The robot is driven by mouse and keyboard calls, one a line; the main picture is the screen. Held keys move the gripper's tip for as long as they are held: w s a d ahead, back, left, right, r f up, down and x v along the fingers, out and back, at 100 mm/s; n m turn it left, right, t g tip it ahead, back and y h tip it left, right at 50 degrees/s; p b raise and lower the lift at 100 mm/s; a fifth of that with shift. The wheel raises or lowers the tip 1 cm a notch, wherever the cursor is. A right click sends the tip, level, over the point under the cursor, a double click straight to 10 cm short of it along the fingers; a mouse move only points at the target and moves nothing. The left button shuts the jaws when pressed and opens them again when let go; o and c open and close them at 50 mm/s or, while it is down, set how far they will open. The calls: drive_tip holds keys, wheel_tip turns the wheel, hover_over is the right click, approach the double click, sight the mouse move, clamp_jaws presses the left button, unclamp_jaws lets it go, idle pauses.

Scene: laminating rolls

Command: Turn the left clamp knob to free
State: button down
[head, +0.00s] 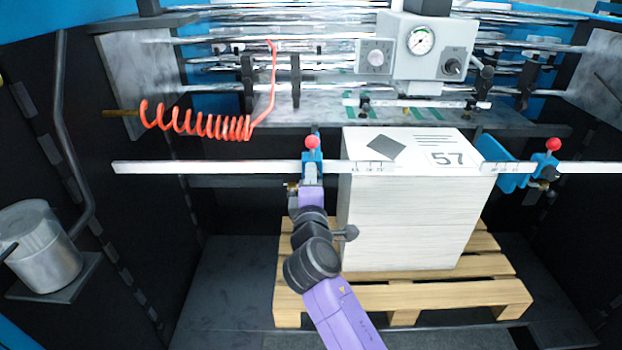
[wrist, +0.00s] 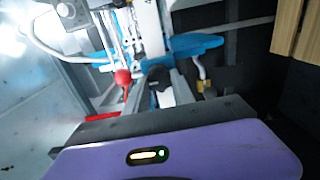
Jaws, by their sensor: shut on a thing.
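The left clamp (head: 312,162) is a blue block on the white ruled bar, with a red ball (head: 312,142) on top. The red ball also shows in the wrist view (wrist: 122,78). My gripper (wrist: 158,92) is at the clamp's near side, shut on its black knob (wrist: 159,78). In the head view, my purple wrist hides the knob and the fingertips. The knob's turn position cannot be read.
The right clamp (head: 515,174) has a red ball too. An orange coiled hose (head: 205,125) hangs at the left.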

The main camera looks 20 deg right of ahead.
drive_tip(key=c, duration=1.1)
unclamp_jaws()
drive_tip(key=b+v, duration=0.1)
drive_tip(key=v, duration=0.6)
drive_tip(key=shift+s, duration=0.35)
